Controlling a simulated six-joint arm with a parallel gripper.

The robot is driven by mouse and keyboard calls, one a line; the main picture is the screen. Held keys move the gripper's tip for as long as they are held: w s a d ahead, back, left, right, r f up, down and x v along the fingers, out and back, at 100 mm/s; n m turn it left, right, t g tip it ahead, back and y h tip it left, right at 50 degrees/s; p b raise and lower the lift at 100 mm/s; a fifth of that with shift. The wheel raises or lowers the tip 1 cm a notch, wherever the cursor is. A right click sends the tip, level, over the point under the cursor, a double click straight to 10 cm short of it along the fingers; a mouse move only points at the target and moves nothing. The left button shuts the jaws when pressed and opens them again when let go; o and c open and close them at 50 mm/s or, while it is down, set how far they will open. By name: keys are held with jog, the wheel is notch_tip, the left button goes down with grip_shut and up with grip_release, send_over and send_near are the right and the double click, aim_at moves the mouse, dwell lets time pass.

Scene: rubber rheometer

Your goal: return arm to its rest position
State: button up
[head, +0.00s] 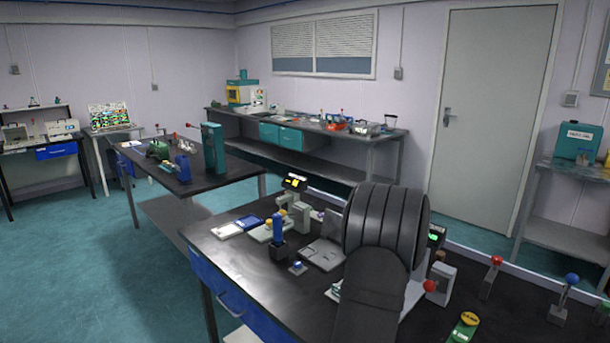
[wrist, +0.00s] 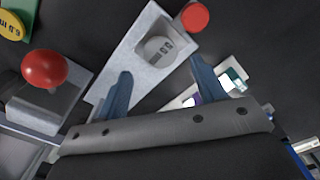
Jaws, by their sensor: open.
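My gripper (wrist: 160,92) shows in the wrist view with its two blue-grey fingers spread apart and nothing between them. Ahead of the fingers is a light grey plate (wrist: 135,52) with a round metal weight-like piece (wrist: 157,48) on it. I cannot tell how far the fingers are above the plate. In the head view my dark arm reaches over the near black workbench (head: 270,300), and it hides my gripper and part of the bench.
Red-knobbed levers (head: 491,275) and a blue-knobbed lever (head: 565,295) stand at the bench's right. A blue-handled tool (head: 277,230) and small devices stand left of my arm. A red ball knob (wrist: 44,69) is left of the fingers. The bench's front left is clear.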

jog(key=shift+s+d+r, duration=0.6)
jog(key=shift+s+d, duration=0.05)
jog(key=shift+s, duration=0.2)
jog(key=shift+s+d+r, duration=0.55)
jog(key=shift+s+d, duration=0.05)
jog(key=shift+s, duration=0.2)
jog(key=shift+o, duration=0.3)
jog(key=o, duration=0.7)
jog(key=shift+o, duration=0.3)
jog(key=a+r+n+t+h, duration=0.1)
jog(key=a+r+n+h, duration=0.3)
jog(key=a, duration=0.7)
notch_tip(320, 180, up, 4)
jog(key=shift+a+f+n, duration=0.1)
jog(key=shift+a+n, duration=0.3)
jog(key=shift+n, duration=0.7)
jog(key=x, duration=0.9)
jog(key=shift+d+f, duration=0.25)
jog(key=shift+f, duration=0.1)
jog(key=shift+r, duration=0.1)
jog(key=v, duration=0.9)
jog(key=shift+a+r, duration=0.35)
